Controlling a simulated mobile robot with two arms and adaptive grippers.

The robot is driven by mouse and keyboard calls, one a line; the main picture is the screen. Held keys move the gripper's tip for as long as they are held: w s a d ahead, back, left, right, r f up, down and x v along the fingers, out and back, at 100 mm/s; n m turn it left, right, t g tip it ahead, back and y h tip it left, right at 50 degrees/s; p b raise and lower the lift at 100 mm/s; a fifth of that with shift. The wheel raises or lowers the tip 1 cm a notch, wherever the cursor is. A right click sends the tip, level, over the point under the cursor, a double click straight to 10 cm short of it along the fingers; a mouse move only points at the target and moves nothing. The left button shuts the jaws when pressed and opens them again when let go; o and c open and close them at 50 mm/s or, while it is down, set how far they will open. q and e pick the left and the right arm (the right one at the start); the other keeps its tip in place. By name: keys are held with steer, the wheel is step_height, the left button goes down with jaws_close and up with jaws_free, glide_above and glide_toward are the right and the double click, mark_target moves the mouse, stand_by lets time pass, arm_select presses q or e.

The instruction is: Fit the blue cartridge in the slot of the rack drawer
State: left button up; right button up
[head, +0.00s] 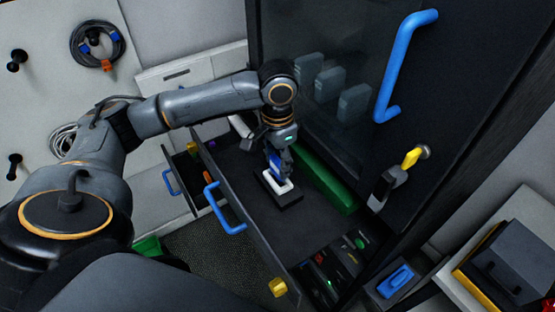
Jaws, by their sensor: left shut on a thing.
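My left gripper (279,162) points down over the open rack drawer (245,188) and is shut on the blue cartridge (274,166). Only a small part of the cartridge shows between the fingers. The slot opening is hidden by the gripper and cartridge. I cannot tell whether the cartridge is inside it or just above. My right gripper is not in view.
A green bar (326,180) lies along the drawer's back right. The drawer front has a blue handle (224,209). A dark cabinet door with a blue handle (402,65) and a yellow key (412,157) stands behind. A smaller open drawer (184,178) is at left.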

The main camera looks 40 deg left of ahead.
arm_select(q)
steer(key=shift+f, duration=1.4)
stand_by(1.4)
steer(key=o, duration=1.1)
steer(key=o, duration=0.5)
steer(key=shift+r, duration=3.55)
